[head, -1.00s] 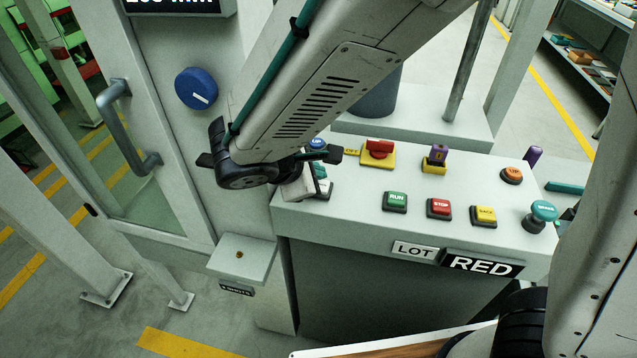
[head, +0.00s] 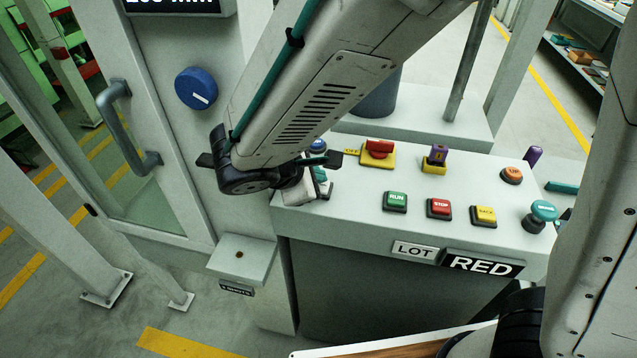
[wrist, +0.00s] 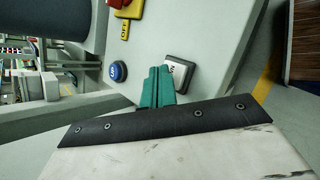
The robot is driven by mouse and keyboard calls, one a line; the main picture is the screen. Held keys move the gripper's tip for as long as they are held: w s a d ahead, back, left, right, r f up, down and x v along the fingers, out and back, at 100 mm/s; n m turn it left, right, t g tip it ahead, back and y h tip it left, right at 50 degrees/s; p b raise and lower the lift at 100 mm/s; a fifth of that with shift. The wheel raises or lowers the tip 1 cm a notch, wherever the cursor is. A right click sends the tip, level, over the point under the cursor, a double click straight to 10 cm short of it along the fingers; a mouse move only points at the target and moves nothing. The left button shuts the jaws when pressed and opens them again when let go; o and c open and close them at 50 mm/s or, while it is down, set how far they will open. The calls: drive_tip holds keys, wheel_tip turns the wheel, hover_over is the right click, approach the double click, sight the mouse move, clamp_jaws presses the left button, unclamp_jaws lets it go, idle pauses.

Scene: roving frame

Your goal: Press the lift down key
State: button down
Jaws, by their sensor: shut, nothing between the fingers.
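A pale key in a dark frame (wrist: 182,70) sits on the grey console top. In the wrist view it is just right of my fingertips, which cover part of its black lettering, so I cannot read it in full. In the head view only an edge of it (head: 328,190) shows beside my gripper (head: 320,178). My gripper's teal fingers (wrist: 157,88) are shut together with nothing between them. They are right at the key's edge; I cannot tell whether they touch it. A round blue button (wrist: 118,72) is left of the fingers.
The console (head: 360,215) also carries a red switch on a yellow base (head: 378,152), green RUN (head: 396,201), red STOP (head: 439,207) and yellow (head: 484,215) buttons, an orange button (head: 511,175) and a teal knob (head: 543,211). A wall with a blue dial (head: 196,88) stands at the left.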

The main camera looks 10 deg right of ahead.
drive_tip(key=shift+f, duration=0.4)
idle(0.5)
drive_tip(key=shift+r, duration=0.85)
drive_tip(key=shift+r, duration=0.1)
drive_tip(key=shift+r, duration=2.4)
